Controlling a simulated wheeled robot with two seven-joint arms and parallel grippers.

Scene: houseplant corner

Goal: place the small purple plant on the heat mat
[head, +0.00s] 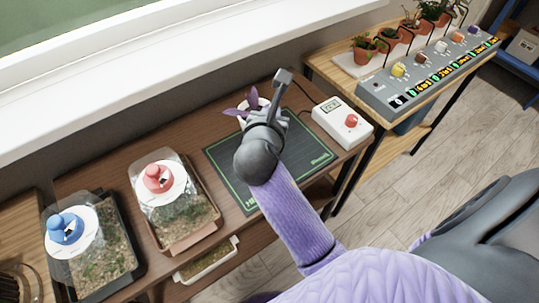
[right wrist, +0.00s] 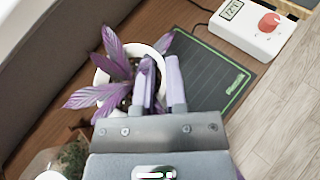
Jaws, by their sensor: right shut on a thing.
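The small purple plant (head: 238,110) stands in a white pot near the back-left edge of the dark heat mat. In the right wrist view the purple leaves (right wrist: 119,68) spread over the left side of the white pot (right wrist: 101,78). My right gripper (head: 266,118) is shut on the pot's right rim, with its fingers (right wrist: 162,84) on either side of the wall. The heat mat (head: 305,150), with a green border, also shows in the right wrist view (right wrist: 208,78). The pot's base is hidden, so I cannot tell whether it touches the mat. My left gripper is out of view.
A white controller (head: 337,118) with a red knob sits right of the mat. Two lidded propagators, with a red knob (head: 158,177) and a blue knob (head: 66,228), stand to the left. A grey control box (head: 420,80) and potted plants (head: 365,46) occupy the right table.

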